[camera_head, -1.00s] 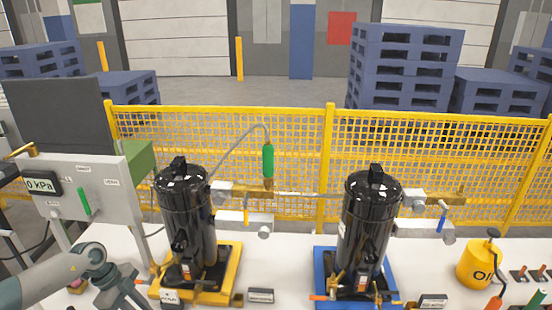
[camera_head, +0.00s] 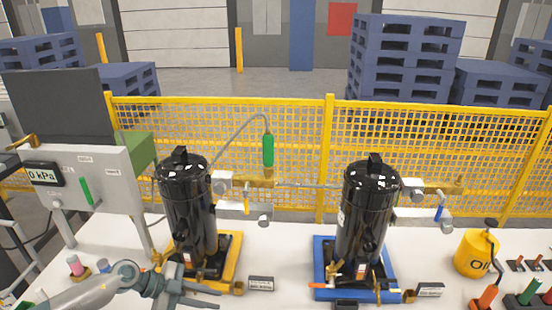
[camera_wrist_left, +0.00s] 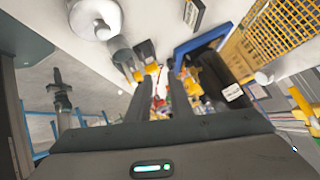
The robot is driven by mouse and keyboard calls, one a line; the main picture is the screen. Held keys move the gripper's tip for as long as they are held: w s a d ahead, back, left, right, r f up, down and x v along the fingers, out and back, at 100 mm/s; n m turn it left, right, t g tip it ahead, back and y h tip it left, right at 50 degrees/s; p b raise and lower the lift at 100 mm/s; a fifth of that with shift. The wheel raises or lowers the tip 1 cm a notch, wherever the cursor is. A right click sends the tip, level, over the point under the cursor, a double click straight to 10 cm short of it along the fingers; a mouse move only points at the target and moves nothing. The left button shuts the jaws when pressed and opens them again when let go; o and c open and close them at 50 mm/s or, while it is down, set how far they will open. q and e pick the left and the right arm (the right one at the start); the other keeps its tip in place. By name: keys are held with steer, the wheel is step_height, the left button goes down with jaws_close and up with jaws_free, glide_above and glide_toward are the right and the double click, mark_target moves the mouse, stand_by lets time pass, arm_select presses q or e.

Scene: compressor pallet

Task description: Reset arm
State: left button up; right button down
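My left arm comes in from the lower left in the head view. Its gripper (camera_head: 214,296) is in front of the yellow base of the left black compressor (camera_head: 188,212), low over the white table. The two fingers look apart, with nothing held between them. In the left wrist view the fingers (camera_wrist_left: 160,92) also stand apart, with small coloured parts beyond them. I cannot tell whether the gripper touches the yellow base (camera_head: 233,262). My right gripper does not show clearly in any view.
The right black compressor (camera_head: 367,215) stands on a blue base (camera_head: 322,250). A grey panel (camera_head: 105,180) reading 0 kPa is at left. A yellow oil can (camera_head: 473,254) and several orange and green handled tools are at right. A yellow mesh fence (camera_head: 295,150) runs behind the table.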

arm_select(q)
steer(key=d+r+n+t+h, duration=0.1)
steer(key=d+r+n+t, duration=0.8)
steer(key=r+t, duration=0.35)
steer(key=s+a+f+n+g+y, duration=0.3)
steer(key=s+a+f+n+y, duration=0.7)
steer(key=s+a+f+y, duration=0.15)
steer(key=s+a+f+g, duration=0.1)
steer(key=s+f+g, duration=0.25)
steer(key=s, duration=0.75)
steer(key=s+a+f+g, duration=0.1)
steer(key=s+f+g, duration=0.3)
steer(key=s, duration=0.7)
step_height(320, 180, down, 33)
steer(key=s+g+b, duration=0.2)
steer(key=b, duration=0.2)
steer(key=s+a+f+b, duration=0.1)
steer(key=s+f+b, duration=0.1)
steer(key=s+f, duration=0.7)
steer(key=s+a+f+g+b, duration=0.1)
steer(key=s+a+f+b, duration=0.1)
steer(key=s+f, duration=0.7)
step_height(320, 180, down, 2)
steer(key=shift+f+m+g, duration=0.25)
steer(key=shift+m+g, duration=0.05)
steer(key=shift+m, duration=0.1)
